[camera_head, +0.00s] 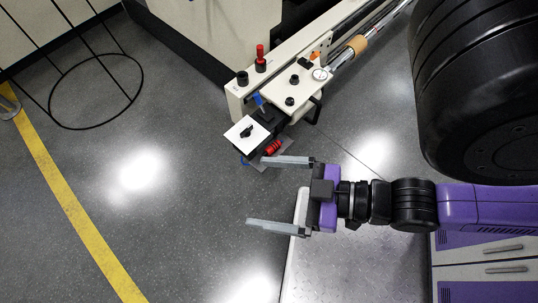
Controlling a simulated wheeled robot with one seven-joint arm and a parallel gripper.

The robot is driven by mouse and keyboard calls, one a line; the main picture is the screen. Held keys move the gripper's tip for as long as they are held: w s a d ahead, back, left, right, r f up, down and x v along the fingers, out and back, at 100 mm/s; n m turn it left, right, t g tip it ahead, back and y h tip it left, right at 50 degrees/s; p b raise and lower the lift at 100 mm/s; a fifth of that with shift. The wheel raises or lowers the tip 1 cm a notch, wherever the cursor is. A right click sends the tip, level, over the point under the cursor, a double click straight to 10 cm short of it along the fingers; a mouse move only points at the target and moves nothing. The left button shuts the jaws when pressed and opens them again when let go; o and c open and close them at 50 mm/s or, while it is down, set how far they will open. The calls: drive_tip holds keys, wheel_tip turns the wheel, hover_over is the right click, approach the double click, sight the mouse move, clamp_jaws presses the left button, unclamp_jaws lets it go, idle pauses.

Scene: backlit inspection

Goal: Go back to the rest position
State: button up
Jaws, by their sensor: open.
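My gripper (269,192) is open, with its two grey fingers spread apart and pointing left. Nothing shows between the fingers. It hangs over the grey floor, at the centre of the head view. The upper finger lies close in the picture to the red part below a machine's black-and-white switch box; I cannot tell whether they touch. My purple and black arm reaches in from the right.
A cream machine (285,95) with knobs, a gauge and a switch box (247,134) stands above my gripper in the picture. A wire stand (97,92) is at the upper left. A yellow line (70,200) crosses the floor. The floor left of the gripper is clear.

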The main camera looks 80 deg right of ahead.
wheel_tip(320, 180, up, 8)
drive_tip(key=p, duration=0.8)
idle(0.5)
